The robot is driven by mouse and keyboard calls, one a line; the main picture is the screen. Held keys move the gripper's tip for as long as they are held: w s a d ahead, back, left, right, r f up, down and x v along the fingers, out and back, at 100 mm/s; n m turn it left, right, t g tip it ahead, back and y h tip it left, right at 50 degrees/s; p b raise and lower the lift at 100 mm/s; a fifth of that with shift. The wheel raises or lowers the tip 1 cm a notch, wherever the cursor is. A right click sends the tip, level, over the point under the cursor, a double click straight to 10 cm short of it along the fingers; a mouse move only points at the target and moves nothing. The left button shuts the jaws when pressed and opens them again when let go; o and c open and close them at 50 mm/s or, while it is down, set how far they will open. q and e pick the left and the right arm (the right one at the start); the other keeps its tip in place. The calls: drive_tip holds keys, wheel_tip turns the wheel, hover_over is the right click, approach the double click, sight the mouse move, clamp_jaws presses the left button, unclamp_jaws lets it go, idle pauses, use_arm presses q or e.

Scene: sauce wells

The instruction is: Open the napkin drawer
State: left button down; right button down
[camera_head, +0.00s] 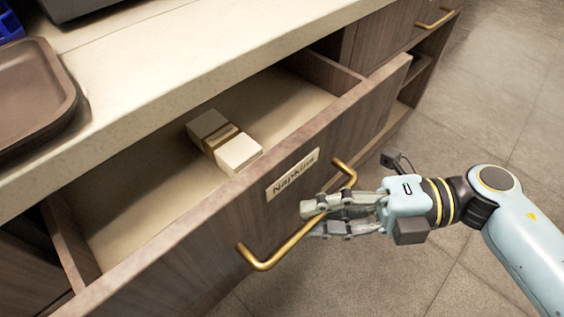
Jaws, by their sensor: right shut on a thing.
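The napkin drawer (215,235) is a dark wood drawer standing well out from under the counter, with its inside in view. Its front carries a plate (292,174) reading "Napkins". A brass bar handle (272,256) runs along the front below the plate. My right gripper (312,218) is shut on the handle around its middle, and its fingers hide part of the bar. A banded stack of napkins (222,141) lies inside the drawer near the front panel. My left gripper is not in view.
The pale counter top (190,62) runs above the drawer, with a brown tray (35,95) at its left. Another brass handle (435,19) is on the cabinet at the upper right. The tiled floor (500,90) on the right is clear apart from my arm.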

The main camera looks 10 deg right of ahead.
drive_tip(key=s+d+p, duration=0.2)
drive_tip(key=s+d, duration=0.5)
drive_tip(key=s, duration=0.2)
drive_tip(key=shift+s+r, duration=0.2)
drive_tip(key=shift+s, duration=0.15)
drive_tip(key=c, duration=1.4)
unclamp_jaws()
drive_tip(key=shift+o, duration=0.2)
drive_tip(key=v, duration=1.2)
drive_tip(key=shift+f, duration=0.2)
drive_tip(key=shift+w, duration=0.15)
